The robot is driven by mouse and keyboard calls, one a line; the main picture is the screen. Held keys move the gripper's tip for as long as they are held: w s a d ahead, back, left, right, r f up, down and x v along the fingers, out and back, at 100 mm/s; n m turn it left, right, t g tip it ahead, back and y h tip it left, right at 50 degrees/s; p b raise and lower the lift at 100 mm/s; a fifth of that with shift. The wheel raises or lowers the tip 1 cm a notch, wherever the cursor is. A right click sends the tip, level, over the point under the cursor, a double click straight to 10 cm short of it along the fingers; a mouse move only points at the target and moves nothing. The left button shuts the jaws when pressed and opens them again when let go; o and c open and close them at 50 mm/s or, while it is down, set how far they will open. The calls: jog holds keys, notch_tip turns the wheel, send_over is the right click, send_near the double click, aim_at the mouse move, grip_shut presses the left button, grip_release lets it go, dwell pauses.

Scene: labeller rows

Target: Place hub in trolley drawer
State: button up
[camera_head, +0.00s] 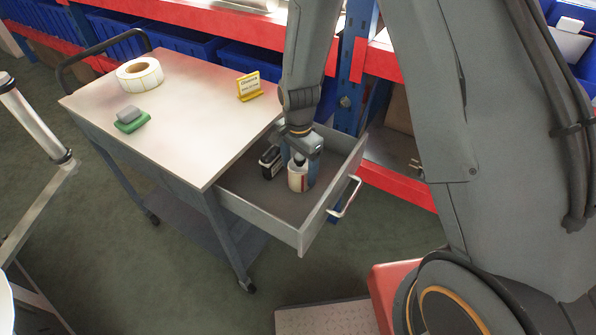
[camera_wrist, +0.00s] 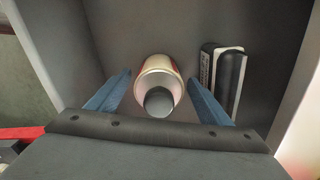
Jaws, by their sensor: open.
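The trolley (camera_head: 190,120) stands at left with its grey drawer (camera_head: 262,228) pulled out on the right side. A white and red cylinder with a dark grey rounded end (camera_head: 297,183) is inside the drawer, apparently upright on its floor; it may be the hub. In the wrist view the cylinder (camera_wrist: 159,72) sits between my blue fingers with a gap on each side. My gripper (camera_wrist: 160,82) is open and reaches down into the drawer around it. A black item with a white label (camera_head: 270,162) lies beside it, also right of the right finger in the wrist view (camera_wrist: 228,78).
The trolley top holds a label roll (camera_head: 139,76), a green and grey block (camera_head: 131,119) and a yellow sign (camera_head: 248,86). A red and blue shelf rack with blue bins (camera_head: 254,60) stands close behind. The drawer handle (camera_head: 345,198) sticks out at right.

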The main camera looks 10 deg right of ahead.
notch_tip(320, 180, up, 10)
jog(key=shift+r+b, duration=0.2)
jog(key=shift+b, duration=0.85)
jog(key=s+d+r+n, duration=0.3)
jog(key=s+d+n, duration=0.2)
jog(key=s+d, duration=0.1)
jog(key=s+d+r+n, duration=0.3)
jog(key=s+d+n, duration=0.2)
jog(key=s, duration=0.3)
jog(key=shift+d+n+t, duration=0.3)
jog(key=shift+d+t, duration=0.1)
jog(key=shift+d, duration=0.35)
jog(key=shift+s, duration=0.15)
